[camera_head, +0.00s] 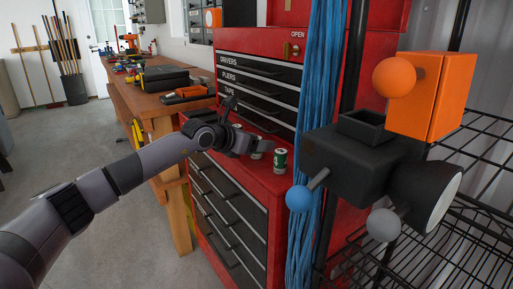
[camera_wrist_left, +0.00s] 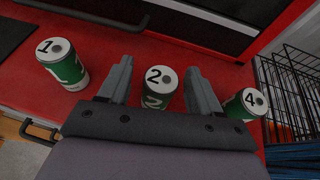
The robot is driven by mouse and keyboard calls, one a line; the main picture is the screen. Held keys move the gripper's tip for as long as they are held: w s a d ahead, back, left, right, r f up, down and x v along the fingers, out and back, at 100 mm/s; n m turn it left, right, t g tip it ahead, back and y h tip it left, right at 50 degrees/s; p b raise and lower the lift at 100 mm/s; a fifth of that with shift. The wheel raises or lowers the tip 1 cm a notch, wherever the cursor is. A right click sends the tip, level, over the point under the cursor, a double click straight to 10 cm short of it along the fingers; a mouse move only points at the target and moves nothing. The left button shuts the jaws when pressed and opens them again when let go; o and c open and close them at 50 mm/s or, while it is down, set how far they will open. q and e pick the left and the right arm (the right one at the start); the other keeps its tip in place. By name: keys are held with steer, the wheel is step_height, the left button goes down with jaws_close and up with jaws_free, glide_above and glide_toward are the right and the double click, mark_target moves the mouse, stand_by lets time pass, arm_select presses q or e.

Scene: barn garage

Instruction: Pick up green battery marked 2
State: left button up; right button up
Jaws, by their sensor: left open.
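The green battery marked 2 (camera_wrist_left: 158,86) stands upright on the red cabinet ledge, with a white top. In the left wrist view it shows between the two fingers of my left gripper (camera_wrist_left: 157,85), which is open. Whether the fingers touch it I cannot tell. The battery marked 1 (camera_wrist_left: 62,66) stands to the left of the gripper and the battery marked 4 (camera_wrist_left: 246,104) to the right. In the head view my left gripper (camera_head: 249,146) is low over the ledge, and one green battery (camera_head: 280,161) shows clearly to its right. My right gripper is not in view.
The red tool cabinet (camera_head: 265,185) has labelled drawers behind the ledge. Blue cables (camera_head: 316,130), a black box-like fixture (camera_head: 350,160) and a wire shelf (camera_head: 480,200) stand to the right. A wooden workbench (camera_head: 140,103) with tools is at the back left.

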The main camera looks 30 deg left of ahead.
arm_select(q)
steer(key=c, duration=1.1)
steer(key=shift+r, duration=0.2)
